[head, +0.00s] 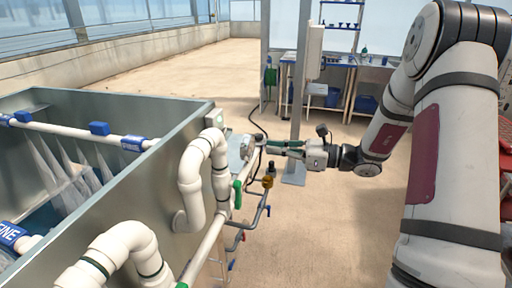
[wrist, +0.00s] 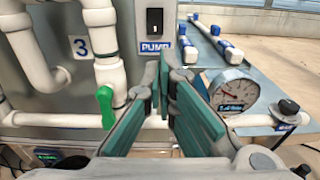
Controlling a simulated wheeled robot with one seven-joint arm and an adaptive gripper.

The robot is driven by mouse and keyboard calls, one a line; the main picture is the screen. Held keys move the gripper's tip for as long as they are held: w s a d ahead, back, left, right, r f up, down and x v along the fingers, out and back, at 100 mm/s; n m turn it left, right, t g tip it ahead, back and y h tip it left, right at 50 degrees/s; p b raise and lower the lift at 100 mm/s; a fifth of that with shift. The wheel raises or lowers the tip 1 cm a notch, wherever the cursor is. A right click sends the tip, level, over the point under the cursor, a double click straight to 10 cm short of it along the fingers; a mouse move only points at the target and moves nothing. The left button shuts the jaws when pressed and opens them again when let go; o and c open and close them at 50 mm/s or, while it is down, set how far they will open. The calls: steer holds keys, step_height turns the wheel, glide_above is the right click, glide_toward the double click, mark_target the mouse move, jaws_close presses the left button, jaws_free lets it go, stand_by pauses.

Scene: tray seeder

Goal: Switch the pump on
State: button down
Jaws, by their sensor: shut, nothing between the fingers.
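The pump switch (wrist: 154,20) is a small black rocker on the grey metal tank wall, near the top middle of the wrist view. A blue and white PUMP label (wrist: 155,47) sits just below it. I cannot tell which way the rocker is set. My gripper (wrist: 162,68) is shut and empty, its green-padded fingers pointing toward the wall. Its tips show just below the label and appear apart from the switch. In the head view my gripper (head: 268,145) is beside the end of the tank (head: 165,160); I cannot make out the switch there.
White pipes (wrist: 95,55) and a green valve handle (wrist: 104,108) stand left of the fingers. A round gauge (wrist: 236,93) and a black knob (wrist: 288,107) are to the right. A grey post (head: 299,90) stands behind my gripper. The floor (head: 330,230) in front is clear.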

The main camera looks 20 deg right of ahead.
steer(key=shift+v, duration=0.95)
steer(key=s+a+r+n+g+h, duration=0.2)
steer(key=s+a+n+g, duration=0.3)
steer(key=s+a+n, duration=0.25)
steer(key=s+a+r+n+g+h, duration=0.3)
steer(key=s+a+n+g, duration=0.1)
steer(key=s+a+n, duration=0.3)
steer(key=s+d+r+n+t+h, duration=0.2)
steer(key=s+d+n+h, duration=0.1)
steer(key=s+n+h, duration=0.1)
steer(key=s+d+r+n+t+h, duration=0.1)
steer(key=s+d+n+h, duration=0.2)
steer(key=s, duration=0.6)
steer(key=n+h, duration=0.2)
steer(key=n, duration=0.1)
steer(key=shift+s+r+n+t, duration=0.25)
steer(key=shift+r+n+t, duration=0.1)
steer(key=shift+r+t, duration=0.05)
